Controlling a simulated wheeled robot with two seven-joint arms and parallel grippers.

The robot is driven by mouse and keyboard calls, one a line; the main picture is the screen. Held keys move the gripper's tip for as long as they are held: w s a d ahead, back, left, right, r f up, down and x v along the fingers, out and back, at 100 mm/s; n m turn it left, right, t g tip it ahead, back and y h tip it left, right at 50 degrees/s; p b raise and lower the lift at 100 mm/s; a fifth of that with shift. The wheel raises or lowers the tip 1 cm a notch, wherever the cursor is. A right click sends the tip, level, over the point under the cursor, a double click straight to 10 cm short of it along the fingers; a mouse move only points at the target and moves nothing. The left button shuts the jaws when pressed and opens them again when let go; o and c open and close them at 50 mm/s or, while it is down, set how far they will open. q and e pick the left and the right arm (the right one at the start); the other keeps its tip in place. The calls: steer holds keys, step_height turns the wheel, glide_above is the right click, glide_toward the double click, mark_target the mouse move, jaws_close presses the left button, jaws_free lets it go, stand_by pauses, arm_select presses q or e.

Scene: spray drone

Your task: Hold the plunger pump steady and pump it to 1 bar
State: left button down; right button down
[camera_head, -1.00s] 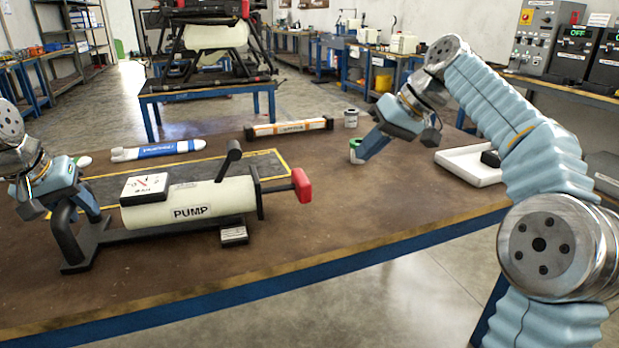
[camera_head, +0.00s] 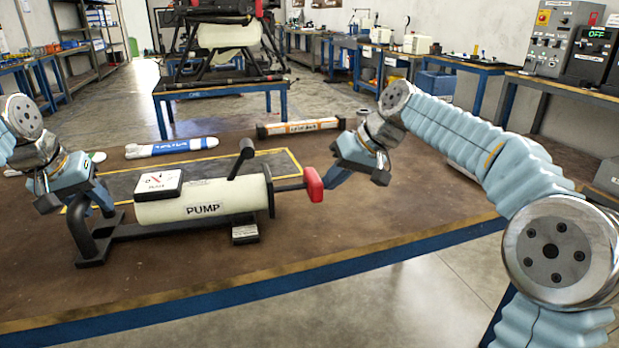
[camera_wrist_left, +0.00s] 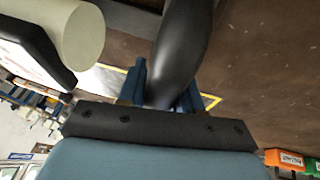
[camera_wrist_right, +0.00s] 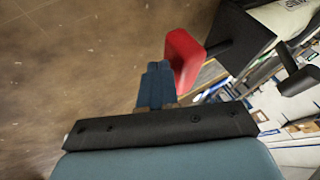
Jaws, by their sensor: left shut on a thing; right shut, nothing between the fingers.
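The cream plunger pump (camera_head: 205,205) lies on its black frame on the brown table, with a gauge (camera_head: 160,184) on top near its left end. The gauge reading is too small to tell. Its red plunger handle (camera_head: 314,185) sticks out at the right end on a dark rod. My left gripper (camera_head: 105,200) is shut on the black upright handle (camera_wrist_left: 182,50) at the pump's left end. My right gripper (camera_head: 332,178) is shut and empty beside the red handle, which also shows in the right wrist view (camera_wrist_right: 182,58). I cannot tell whether its fingertips (camera_wrist_right: 156,70) touch the handle.
A black lever (camera_head: 241,158) rises from the pump's right end. The table front (camera_head: 330,235) is clear. A drone (camera_head: 225,35) stands on a bench behind.

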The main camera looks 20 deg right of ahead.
arm_select(q)
steer(key=shift+d, duration=0.15)
arm_select(e)
steer(key=a, duration=0.6)
steer(key=shift+w+a, duration=0.25)
steer(key=shift+a, duration=0.15)
steer(key=d, duration=0.3)
steer(key=d+r, duration=0.1)
steer(key=shift+s+d, duration=0.3)
steer(key=shift+d, duration=0.1)
steer(key=v, duration=0.9)
steer(key=shift+f, duration=0.1)
stand_by(0.5)
arm_select(q)
steer(key=c, duration=0.7)
jaws_free()
